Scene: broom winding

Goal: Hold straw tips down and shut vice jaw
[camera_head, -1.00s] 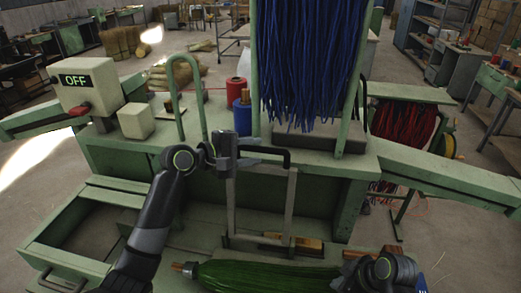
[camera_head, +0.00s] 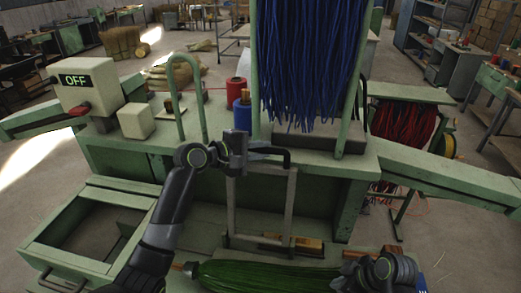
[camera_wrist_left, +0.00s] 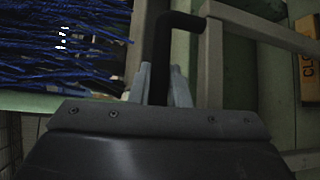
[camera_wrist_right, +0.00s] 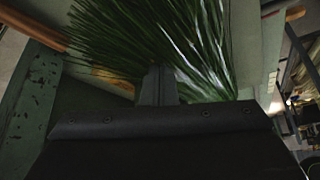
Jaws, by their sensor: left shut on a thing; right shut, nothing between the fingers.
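Green straw (camera_head: 265,276) lies in a bundle across the front of the green machine. My right gripper (camera_head: 352,268) is at the bundle's right end, shut with nothing between its fingers; in the right wrist view its fingers (camera_wrist_right: 158,85) press against the fanned straw tips (camera_wrist_right: 150,35). The vice is a grey frame (camera_head: 290,205) with a black handle (camera_head: 284,152). My left gripper (camera_head: 262,150) is shut on the black handle, which also shows between its fingers in the left wrist view (camera_wrist_left: 160,60).
Blue straw (camera_head: 310,60) hangs above the machine top, behind the handle. A red and a blue spool (camera_head: 242,115) stand left of it. A box marked OFF (camera_head: 88,85) stands at the left. An open tray (camera_head: 85,235) is at front left.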

